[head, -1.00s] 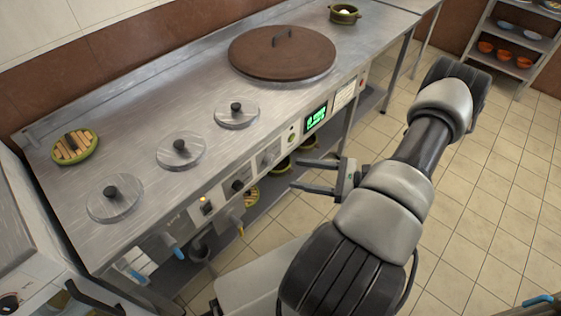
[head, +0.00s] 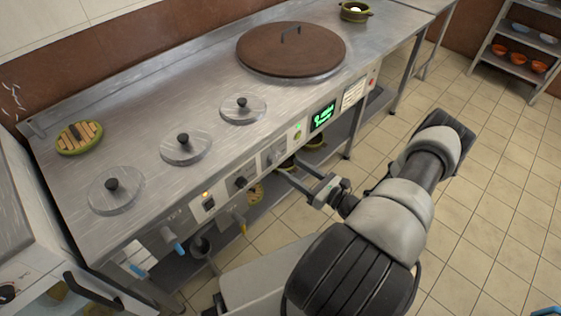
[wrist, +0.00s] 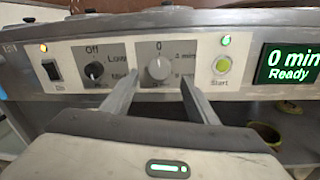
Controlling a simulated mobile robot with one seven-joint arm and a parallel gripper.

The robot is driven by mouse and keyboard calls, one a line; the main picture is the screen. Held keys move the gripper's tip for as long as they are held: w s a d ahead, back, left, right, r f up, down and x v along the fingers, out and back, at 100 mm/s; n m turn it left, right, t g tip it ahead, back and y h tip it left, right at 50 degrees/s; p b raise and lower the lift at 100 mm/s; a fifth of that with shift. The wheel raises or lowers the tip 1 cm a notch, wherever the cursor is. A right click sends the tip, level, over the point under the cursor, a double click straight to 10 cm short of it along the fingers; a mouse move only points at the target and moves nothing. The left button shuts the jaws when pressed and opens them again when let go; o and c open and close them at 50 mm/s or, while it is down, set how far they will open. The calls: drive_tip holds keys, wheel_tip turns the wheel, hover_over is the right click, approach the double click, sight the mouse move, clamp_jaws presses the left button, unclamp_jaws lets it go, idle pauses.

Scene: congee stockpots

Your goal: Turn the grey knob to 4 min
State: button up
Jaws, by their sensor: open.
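The grey knob (wrist: 158,67) is on the front panel in the wrist view, with a 0 above it and small minute marks to its right that I cannot read clearly. Its pointer looks turned up toward the 0. The display (wrist: 290,62) reads "0 min Ready". My gripper (wrist: 158,84) is open, one finger on each side of the knob's lower part. I cannot tell whether either finger touches it. In the head view, my gripper (head: 290,166) reaches the panel at the knob's plate, and the knob is hard to make out.
Left of the knob are a black knob (wrist: 93,71) marked Off and a black switch (wrist: 52,69). Right of it is a green Start button (wrist: 222,64). The steel counter (head: 140,150) above bears several lids.

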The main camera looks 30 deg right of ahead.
sight(277, 159)
drive_tip(key=x, duration=0.6)
drive_tip(key=shift+w, duration=0.1)
drive_tip(key=shift+c, duration=0.5)
drive_tip(key=c, duration=1)
drive_tip(key=shift+o, duration=0.3)
drive_tip(key=shift+b, duration=0.3)
drive_tip(key=shift+m, duration=0.3)
drive_tip(key=m+b, duration=0.1)
drive_tip(key=m, duration=0.1)
drive_tip(key=shift+f+m, duration=0.15)
drive_tip(key=shift+m, duration=0.25)
drive_tip(key=m+b, duration=0.1)
drive_tip(key=m, duration=0.1)
drive_tip(key=shift+m+t, duration=0.3)
drive_tip(key=shift+m, duration=0.1)
drive_tip(key=m+b, duration=0.1)
drive_tip(key=m, duration=0.4)
drive_tip(key=shift+m, duration=0.4)
